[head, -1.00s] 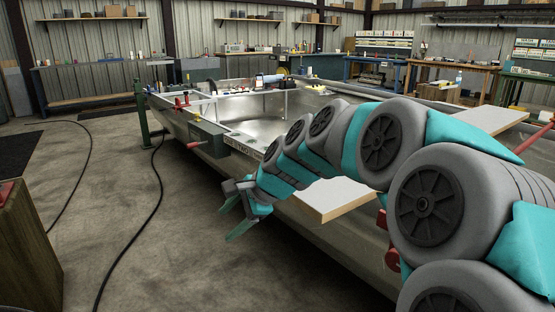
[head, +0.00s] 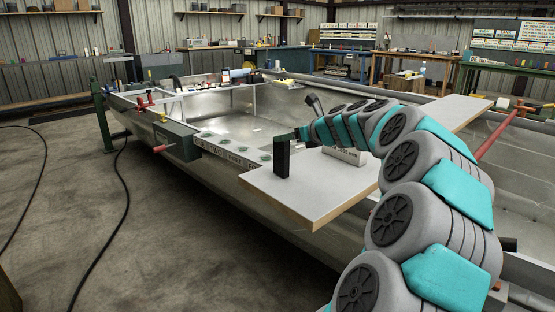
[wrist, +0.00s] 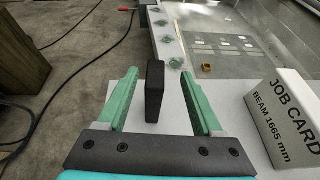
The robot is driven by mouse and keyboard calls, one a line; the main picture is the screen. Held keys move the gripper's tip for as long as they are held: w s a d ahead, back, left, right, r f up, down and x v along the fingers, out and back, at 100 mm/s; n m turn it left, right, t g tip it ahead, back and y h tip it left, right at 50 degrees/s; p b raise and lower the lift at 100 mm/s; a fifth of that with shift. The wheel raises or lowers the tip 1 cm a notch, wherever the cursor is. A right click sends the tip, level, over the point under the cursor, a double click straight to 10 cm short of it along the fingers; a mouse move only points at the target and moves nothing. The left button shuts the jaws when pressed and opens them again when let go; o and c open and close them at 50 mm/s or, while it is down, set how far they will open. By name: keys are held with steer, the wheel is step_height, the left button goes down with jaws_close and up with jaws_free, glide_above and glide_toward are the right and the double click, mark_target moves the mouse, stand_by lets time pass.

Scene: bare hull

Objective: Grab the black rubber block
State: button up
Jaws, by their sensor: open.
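The black rubber block (head: 282,158) stands upright on a pale board (head: 300,208) laid across the open metal hull. In the wrist view the block (wrist: 155,92) lies straight ahead, in line with the gap between my green fingers. My gripper (wrist: 158,74) is open, with clear space between each finger and the block. In the head view my gripper (head: 299,134) is close to the block's upper right side, small and partly hidden. How far the fingertips reach around the block is hard to tell.
A white job card block (wrist: 288,115) stands on the board to the right of my gripper; it also shows in the head view (head: 346,156). The hull (head: 230,125) lies beyond.

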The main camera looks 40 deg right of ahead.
steer(key=f+x, duration=0.1)
steer(key=x, duration=0.6)
steer(key=shift+a, duration=0.3)
steer(key=shift+s, duration=0.15)
steer(key=shift+c, duration=0.4)
jaws_close()
stand_by(0.6)
